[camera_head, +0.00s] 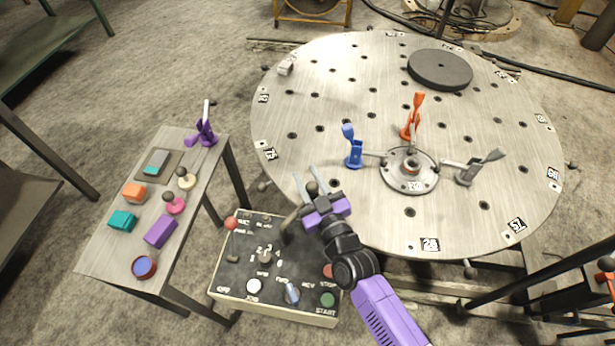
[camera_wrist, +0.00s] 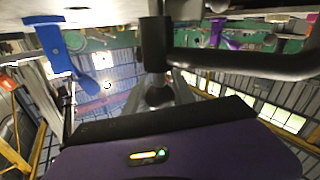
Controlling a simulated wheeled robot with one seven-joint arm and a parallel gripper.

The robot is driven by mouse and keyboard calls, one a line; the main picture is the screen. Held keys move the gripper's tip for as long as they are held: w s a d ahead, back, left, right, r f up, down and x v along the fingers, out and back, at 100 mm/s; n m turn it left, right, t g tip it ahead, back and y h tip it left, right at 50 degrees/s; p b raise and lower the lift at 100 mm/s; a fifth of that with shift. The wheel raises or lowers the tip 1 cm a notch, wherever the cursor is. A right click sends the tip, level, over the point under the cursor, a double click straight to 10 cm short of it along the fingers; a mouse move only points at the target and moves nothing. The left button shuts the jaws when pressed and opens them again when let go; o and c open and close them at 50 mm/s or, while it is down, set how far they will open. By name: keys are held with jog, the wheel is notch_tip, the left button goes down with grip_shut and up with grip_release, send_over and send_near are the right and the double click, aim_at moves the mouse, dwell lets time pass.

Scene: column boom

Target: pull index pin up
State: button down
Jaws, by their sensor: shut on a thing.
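The index pin shows as a dark round knob (camera_head: 311,188) at the near left edge of the large round table (camera_head: 345,85). My gripper (camera_head: 311,185) is at this knob, with one pale finger on each side, shut on it. In the wrist view, which appears upside down, the pin's dark ball knob (camera_wrist: 160,96) sits between the fingers at the end of a dark upright post (camera_wrist: 155,42). A dark bent arm (camera_wrist: 240,64) runs off to the right beside the post. The lower end of the pin is hidden.
A blue clamp (camera_head: 353,152) stands close by on the table, with orange (camera_head: 412,119) and grey (camera_head: 479,168) clamps around the centre hub (camera_head: 409,172). A control box (camera_head: 235,280) with levers and buttons lies below my gripper. A side bench (camera_head: 105,255) with small parts is at left.

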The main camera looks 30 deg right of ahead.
jog(key=shift+r+p, duration=1.6)
jog(key=shift+r, duration=0.15)
jog(key=c, duration=1.1)
grip_release()
jog(key=shift+r, duration=0.1)
jog(key=shift+o, duration=0.2)
jog(key=shift+s, duration=0.1)
jog(key=s+b, duration=0.1)
jog(key=s, duration=0.6)
jog(key=shift+s+a, duration=0.2)
jog(key=shift+s, duration=0.1)
